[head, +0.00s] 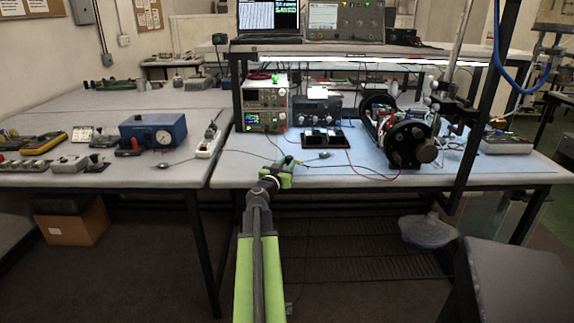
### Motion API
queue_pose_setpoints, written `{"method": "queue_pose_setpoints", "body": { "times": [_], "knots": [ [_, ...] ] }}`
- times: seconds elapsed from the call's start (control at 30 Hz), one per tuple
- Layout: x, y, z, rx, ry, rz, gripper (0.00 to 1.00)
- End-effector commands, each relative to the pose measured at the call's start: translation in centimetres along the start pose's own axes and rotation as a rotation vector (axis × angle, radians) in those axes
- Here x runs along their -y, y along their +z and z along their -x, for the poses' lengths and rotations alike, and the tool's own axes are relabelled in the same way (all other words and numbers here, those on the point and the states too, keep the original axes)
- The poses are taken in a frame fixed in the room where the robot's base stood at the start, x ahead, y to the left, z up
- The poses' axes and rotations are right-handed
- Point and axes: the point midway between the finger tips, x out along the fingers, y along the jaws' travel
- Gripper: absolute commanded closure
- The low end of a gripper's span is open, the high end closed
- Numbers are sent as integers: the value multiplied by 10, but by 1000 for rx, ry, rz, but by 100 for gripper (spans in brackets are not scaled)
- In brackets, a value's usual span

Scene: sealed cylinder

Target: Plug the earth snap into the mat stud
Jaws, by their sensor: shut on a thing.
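My green gripper (284,166) is over the front left part of the blue mat (236,166) on the right bench. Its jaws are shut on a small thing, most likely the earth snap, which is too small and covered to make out. Thin dark cable (265,158) runs by the jaws. A small dark and silver piece (325,155) lies on the mat to the right of the gripper, with a thin lead going left from it. I cannot tell the mat stud apart at this size. I cannot tell whether the jaws touch the mat.
Behind are stacked instruments (264,106) and a black tray (324,137). A black-ended cylinder (408,145) lies to the right near an upright post (480,110). The left bench holds a blue box (153,131) and a power strip (209,142). The mat's front strip is mostly clear.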

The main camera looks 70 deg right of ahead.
Motion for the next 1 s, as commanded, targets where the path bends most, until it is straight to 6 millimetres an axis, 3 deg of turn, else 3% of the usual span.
{"method": "queue_pose_setpoints", "body": {
  "times": [0.43, 0.47, 0.63, 1.0],
  "knots": [
    [0, 10, 0, 0, 0, 0, 100],
    [0, 10, 0, 0, 0, 0, 72],
    [0, 9, 0, 0, 0, 0, 49],
    [0, 9, 3, 0, -1, 0, 49]
  ]
}}
